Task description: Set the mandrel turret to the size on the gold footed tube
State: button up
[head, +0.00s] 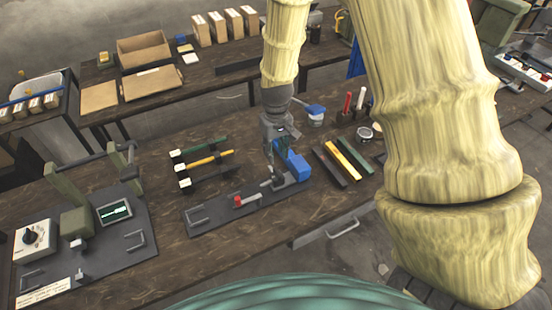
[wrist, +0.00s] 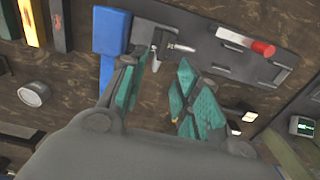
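My gripper (head: 270,158) points down over the grey fixture plate with the blue block. In the wrist view its teal-padded fingers (wrist: 170,92) are apart, with nothing seen between them. A gold tube (head: 208,161) with a white end piece lies on a rack between a green and a dark one; any size marking is too small to read. A white box with a black dial knob (head: 31,237) stands at the left; I cannot tell whether it is the mandrel turret. The blue block (head: 297,165) also shows in the wrist view (wrist: 111,32), close to the fingers.
A red knob (head: 238,200) sits on the fixture plate (head: 208,217). Dark, yellow and green bars (head: 343,160) lie right of it. A press station with a lit screen (head: 115,211) stands at left. Cartons (head: 144,48) stand on the back bench. My arm hides the right.

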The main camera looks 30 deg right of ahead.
jog(key=shift+r, duration=2)
